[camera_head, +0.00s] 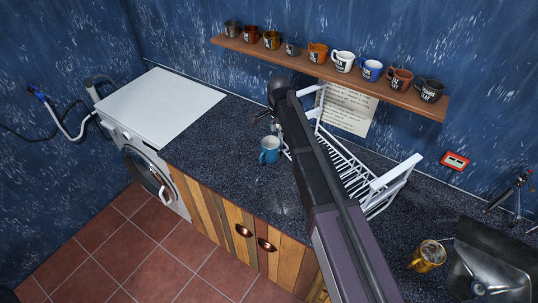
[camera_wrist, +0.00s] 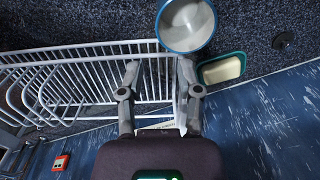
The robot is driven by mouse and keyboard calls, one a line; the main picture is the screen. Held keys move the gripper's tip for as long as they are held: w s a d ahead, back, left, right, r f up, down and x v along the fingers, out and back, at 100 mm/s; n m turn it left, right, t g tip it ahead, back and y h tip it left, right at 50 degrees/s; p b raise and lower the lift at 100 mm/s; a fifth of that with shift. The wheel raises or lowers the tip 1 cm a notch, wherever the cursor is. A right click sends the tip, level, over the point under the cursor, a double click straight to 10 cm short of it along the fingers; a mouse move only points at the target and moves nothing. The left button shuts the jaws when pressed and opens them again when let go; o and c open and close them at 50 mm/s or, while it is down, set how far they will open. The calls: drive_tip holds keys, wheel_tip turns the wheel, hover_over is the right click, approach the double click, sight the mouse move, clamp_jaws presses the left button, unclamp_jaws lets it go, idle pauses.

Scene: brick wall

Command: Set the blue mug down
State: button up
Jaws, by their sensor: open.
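The blue mug (camera_head: 269,152) stands upright on the dark speckled countertop (camera_head: 212,150), left of my arm. In the wrist view the mug (camera_wrist: 186,46) is at the top, with its pale inside facing the camera. My gripper (camera_wrist: 158,72) is open with nothing between its fingers. Its right fingertip is right beside the mug's rim, and I cannot tell whether they touch. In the head view my gripper (camera_head: 281,135) is small and partly hidden by my arm, just beside the mug.
A white wire dish rack (camera_head: 395,178) stands close by; it fills the left of the wrist view (camera_wrist: 60,85). A green soap dish (camera_wrist: 240,73) is near the mug. A shelf (camera_head: 290,66) holds several mugs above. A yellow mug (camera_head: 428,256) is by the sink (camera_head: 495,265). The counter left is clear.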

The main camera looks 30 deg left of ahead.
drive_tip(key=b, duration=0.6)
hover_over(275, 162)
drive_tip(key=shift+w+f, duration=0.15)
drive_tip(key=shift+f, duration=1.5)
drive_tip(key=shift+w+f, duration=0.1)
drive_tip(key=shift+f, duration=1.55)
drive_tip(key=f+b, duration=0.3)
drive_tip(key=shift+s+a+f, duration=0.1)
drive_tip(key=shift+s+f, duration=0.15)
drive_tip(key=shift+s, duration=0.05)
drive_tip(key=shift+f+b, duration=0.85)
drive_tip(key=shift+b, duration=0.2)
drive_tip(key=shift+w, duration=0.1)
clamp_jaws()
